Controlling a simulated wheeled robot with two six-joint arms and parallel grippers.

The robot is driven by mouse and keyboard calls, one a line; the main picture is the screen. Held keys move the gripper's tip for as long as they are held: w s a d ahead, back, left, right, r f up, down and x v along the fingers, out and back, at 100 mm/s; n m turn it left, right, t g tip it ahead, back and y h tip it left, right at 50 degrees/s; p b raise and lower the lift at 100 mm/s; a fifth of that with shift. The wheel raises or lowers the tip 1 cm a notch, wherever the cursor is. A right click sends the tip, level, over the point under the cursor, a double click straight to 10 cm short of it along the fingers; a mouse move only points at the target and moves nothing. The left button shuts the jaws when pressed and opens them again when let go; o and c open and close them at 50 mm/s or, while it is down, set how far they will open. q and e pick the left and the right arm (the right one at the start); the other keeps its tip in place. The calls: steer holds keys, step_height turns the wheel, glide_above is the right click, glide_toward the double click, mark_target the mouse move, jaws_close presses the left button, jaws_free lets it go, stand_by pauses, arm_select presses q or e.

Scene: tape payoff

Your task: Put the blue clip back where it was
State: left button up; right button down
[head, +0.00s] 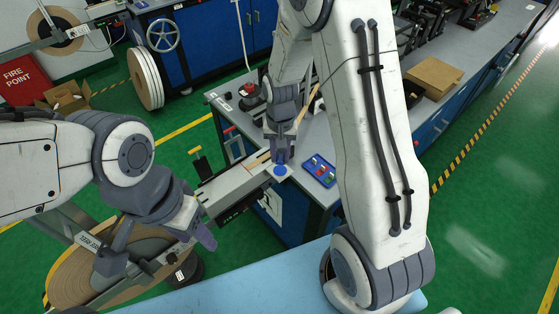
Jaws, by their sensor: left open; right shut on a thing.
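My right gripper (281,158) points down over the end of the grey tape track (230,186). It is shut on a small blue thing (280,170) at its fingertips, which looks like the blue clip; the fingers hide part of it. Just to its right, a dark blue tray (309,174) with small coloured pieces, red, white and green among them, lies on the bench top. My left gripper (205,238) is open beside the near left end of the track, with nothing seen between its fingers.
A large brown reel (75,270) stands below my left arm. The grey bench (235,98) carries a dark device with a red knob. A cardboard box (433,76) sits on the bench behind my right arm.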

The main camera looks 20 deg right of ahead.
mark_target(280, 164)
step_height(280, 164, down, 4)
steer(key=shift+a+r+p, duration=0.1)
steer(key=shift+p, duration=0.45)
steer(key=shift+f, duration=0.25)
steer(key=shift+f, duration=0.15)
steer(key=c, duration=0.6)
jaws_free()
